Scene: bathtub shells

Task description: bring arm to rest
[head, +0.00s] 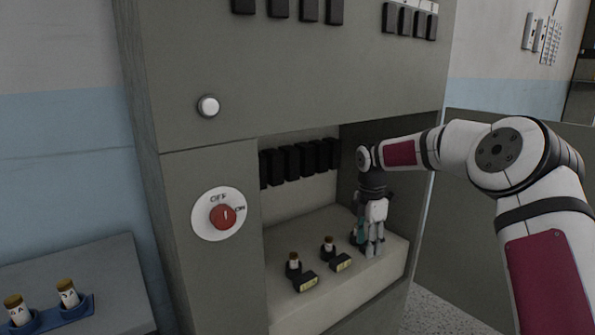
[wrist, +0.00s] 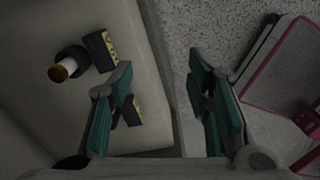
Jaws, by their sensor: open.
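My gripper (head: 372,250) points down inside the cabinet alcove, at the right end of the pale ledge (head: 345,293). In the wrist view my gripper (wrist: 160,82) has its teal fingers spread wide, with nothing between them but the ledge edge and speckled floor below. Two small white pieces with brown tops, a left one (head: 294,261) and a middle one (head: 328,244), stand in dark holders on the ledge. A third holder beside my gripper is mostly hidden. The wrist view shows one brown-topped piece (wrist: 65,69), left of the fingers and apart from them.
Dark labelled blocks (head: 306,282) sit before the holders. The cabinet (head: 200,165) surrounds the ledge, with hanging black blocks (head: 300,160) behind. A red OFF/ON switch (head: 224,216) and white button (head: 208,105) are on its front. A blue tray (head: 47,318) holds two brown-topped pieces at left.

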